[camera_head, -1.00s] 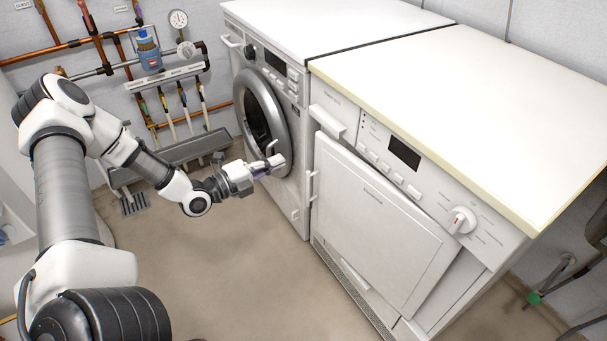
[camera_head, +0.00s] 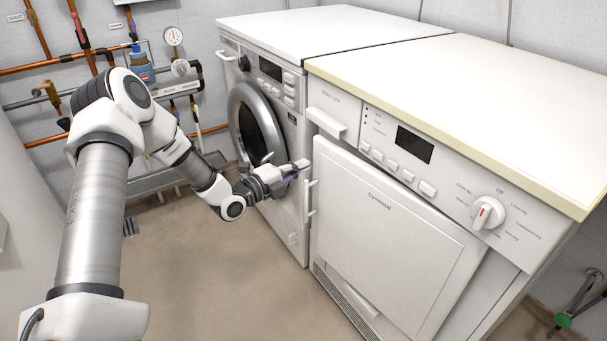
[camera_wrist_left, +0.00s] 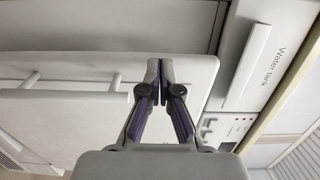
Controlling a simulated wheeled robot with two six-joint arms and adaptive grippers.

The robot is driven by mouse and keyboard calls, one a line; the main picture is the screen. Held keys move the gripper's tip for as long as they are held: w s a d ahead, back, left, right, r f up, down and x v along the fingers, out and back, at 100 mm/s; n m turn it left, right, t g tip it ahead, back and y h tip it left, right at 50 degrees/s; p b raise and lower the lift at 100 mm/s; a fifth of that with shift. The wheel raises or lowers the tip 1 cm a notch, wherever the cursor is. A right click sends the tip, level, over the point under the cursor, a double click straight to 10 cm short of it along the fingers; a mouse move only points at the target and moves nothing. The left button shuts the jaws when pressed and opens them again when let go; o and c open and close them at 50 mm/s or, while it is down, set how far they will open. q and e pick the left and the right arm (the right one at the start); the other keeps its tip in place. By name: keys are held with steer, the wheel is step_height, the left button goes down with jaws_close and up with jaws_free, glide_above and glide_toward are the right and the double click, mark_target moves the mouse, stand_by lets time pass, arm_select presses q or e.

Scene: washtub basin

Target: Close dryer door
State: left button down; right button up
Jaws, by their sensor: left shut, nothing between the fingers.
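The dryer (camera_head: 345,108) is the right-hand white machine, with a square white door (camera_head: 385,225) on its front. The door panel stands out from the body, and a strip of the front shows along its right side, so it looks slightly ajar. My left gripper (camera_head: 304,165) is shut and empty at the upper left edge of the door. In the left wrist view its fingertips (camera_wrist_left: 167,62) meet in front of the white door panel (camera_wrist_left: 105,115), near its edge. I cannot tell whether they touch it. My right gripper is out of view.
A washing machine (camera_head: 285,108) with a round grey door (camera_head: 256,125) stands left of the dryer. Pipes and gauges (camera_head: 174,36) line the back wall. The floor (camera_head: 220,280) in front is clear. The water tank drawer (camera_wrist_left: 252,68) shows in the left wrist view.

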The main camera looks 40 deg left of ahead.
arm_select(q)
steer(key=shift+w+d, duration=0.15)
steer(key=shift+w, duration=0.4)
